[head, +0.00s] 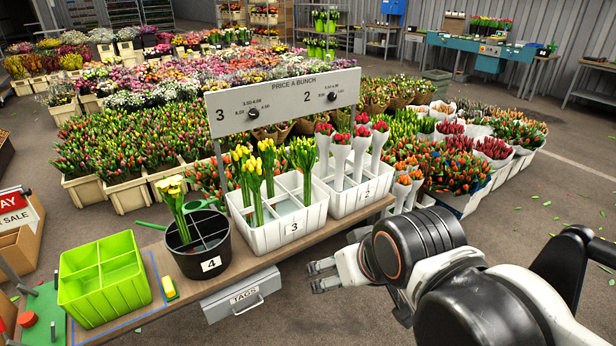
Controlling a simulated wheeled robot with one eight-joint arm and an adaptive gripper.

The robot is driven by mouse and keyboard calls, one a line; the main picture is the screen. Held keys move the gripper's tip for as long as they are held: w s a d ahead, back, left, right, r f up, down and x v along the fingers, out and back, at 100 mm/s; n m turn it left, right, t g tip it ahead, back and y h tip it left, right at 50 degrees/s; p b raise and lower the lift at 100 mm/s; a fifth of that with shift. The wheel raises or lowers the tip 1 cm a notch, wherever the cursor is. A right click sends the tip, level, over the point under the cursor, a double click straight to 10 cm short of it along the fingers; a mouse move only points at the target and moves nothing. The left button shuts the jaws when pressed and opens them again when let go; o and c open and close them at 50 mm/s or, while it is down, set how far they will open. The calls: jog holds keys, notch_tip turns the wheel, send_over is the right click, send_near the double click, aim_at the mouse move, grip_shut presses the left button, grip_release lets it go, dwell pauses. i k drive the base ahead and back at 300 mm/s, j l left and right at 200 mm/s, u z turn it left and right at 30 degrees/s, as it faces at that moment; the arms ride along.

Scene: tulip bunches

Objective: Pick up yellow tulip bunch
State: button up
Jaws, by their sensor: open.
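Yellow tulip bunches stand upright in the white divided crate (262,238) marked 3, one at its left (243,172) and one beside it (267,160). A paler yellow bunch (173,200) stands in the black round bucket (190,262) marked 4, leaning slightly. My gripper (318,276) is open and empty. It is in front of and to the right of crate 3, beyond the bench's front edge and apart from every bunch. My arm comes in from the lower right.
A green-yellow bunch (303,154) stands at the right of crate 3. Crate 2 (345,199) holds white-wrapped red bunches. A price sign (284,104) rises behind the crates. An empty green divided bin (104,280) and a small yellow object (170,288) are at left. A tags drawer (242,294) hangs below.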

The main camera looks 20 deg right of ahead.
aim_at(307, 164)
jog(key=i+l, duration=0.35)
jog(key=i+l+z, duration=0.1)
jog(key=i+l, duration=0.2)
jog(key=i, duration=0.25)
